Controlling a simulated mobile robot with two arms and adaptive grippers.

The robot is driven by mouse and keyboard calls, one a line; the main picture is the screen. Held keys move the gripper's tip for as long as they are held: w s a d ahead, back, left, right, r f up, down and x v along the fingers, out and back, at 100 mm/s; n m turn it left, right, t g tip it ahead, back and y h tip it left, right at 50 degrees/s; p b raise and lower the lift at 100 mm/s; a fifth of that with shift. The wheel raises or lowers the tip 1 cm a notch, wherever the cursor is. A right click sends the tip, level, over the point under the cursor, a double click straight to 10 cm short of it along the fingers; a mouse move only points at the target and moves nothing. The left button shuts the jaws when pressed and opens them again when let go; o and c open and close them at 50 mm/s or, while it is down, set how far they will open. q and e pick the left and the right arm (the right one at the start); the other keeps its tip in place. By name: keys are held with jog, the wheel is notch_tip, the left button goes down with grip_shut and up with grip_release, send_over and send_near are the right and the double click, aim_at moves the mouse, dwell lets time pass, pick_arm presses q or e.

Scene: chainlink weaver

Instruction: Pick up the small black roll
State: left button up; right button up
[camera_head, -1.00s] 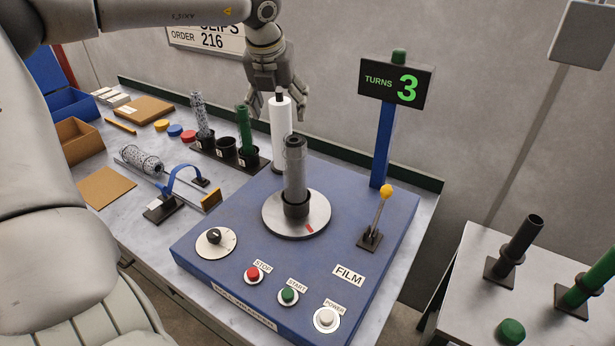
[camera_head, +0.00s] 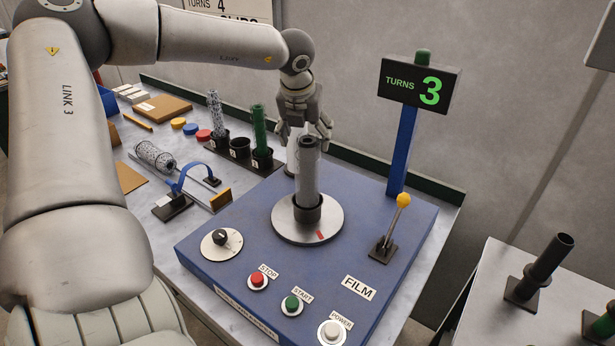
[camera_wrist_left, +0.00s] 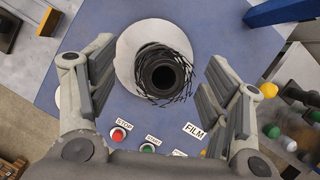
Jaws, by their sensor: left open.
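A slim dark grey roll with a mesh-like surface (camera_head: 308,175) stands upright in a black holder (camera_head: 307,214) on the round turntable (camera_head: 283,226) of the blue machine. In the left wrist view its open black top (camera_wrist_left: 161,75) shows from above, with loose dark mesh around it, between the two fingers. My left gripper (camera_head: 304,128) is open and empty, pointing down just above and behind the roll's top in the head view. I cannot tell whether a finger touches it. My right gripper is not in view.
A white film roll (camera_head: 292,160) stands behind, mostly hidden. A yellow-knobbed lever (camera_head: 403,200) and the TURNS 3 sign (camera_head: 420,85) stand to the right. A rack (camera_head: 236,158) holds mesh rolls at left. Another black tube (camera_head: 545,258) stands on the right-hand table.

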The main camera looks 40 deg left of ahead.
aim_at(308, 179)
pick_arm(q)
jog(key=shift+w+f+p, duration=0.2)
jog(key=shift+f+p, duration=0.45)
jog(key=shift+p, duration=0.05)
jog(key=p+x, duration=0.1)
jog(key=x, duration=0.1)
jog(key=shift+f, duration=0.4)
jog(key=shift+w+f+p, duration=0.3)
jog(key=shift+f, duration=0.2)
jog(key=shift+c, duration=0.2)
jog(key=c, duration=1.4)
grip_shut()
jog(key=shift+r, duration=0.15)
